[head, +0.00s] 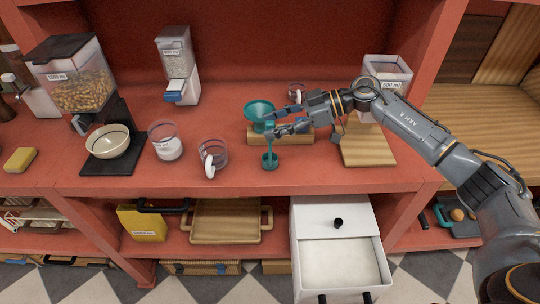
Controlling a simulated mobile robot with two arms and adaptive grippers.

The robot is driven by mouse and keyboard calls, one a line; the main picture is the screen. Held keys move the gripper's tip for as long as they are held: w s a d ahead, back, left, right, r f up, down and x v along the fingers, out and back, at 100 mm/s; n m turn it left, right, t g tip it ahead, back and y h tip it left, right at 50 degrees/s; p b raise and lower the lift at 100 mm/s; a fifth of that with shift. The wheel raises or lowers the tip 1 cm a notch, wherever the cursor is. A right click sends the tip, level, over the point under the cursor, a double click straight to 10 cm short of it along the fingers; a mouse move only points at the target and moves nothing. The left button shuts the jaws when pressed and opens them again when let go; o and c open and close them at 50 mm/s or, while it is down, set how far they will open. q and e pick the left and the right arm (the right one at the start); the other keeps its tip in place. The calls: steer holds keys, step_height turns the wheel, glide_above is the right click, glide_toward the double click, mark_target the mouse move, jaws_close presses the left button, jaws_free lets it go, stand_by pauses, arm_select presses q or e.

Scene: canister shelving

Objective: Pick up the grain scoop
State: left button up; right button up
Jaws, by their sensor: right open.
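A small teal scoop (270,160), which I take as the grain scoop, is on the red shelf, its thin handle rising from a little cup. A teal funnel-like bowl (259,111) is just behind it, by a wooden block (262,137). My right gripper (276,124) reaches in from the right, open, with its fingertips beside the bowl and near the top of the scoop's handle. I cannot tell whether the fingers touch the handle. The fingers partly hide the block and the bowl's right side. My left gripper is not in view.
A bowl (107,145) sits under the grain dispenser (80,88). Another glass (297,98) is behind my gripper. An open white drawer (345,262) juts out below.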

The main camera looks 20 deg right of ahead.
steer(key=shift+x, duration=0.75)
jaws_close()
steer(key=shift+d+r, duration=0.1)
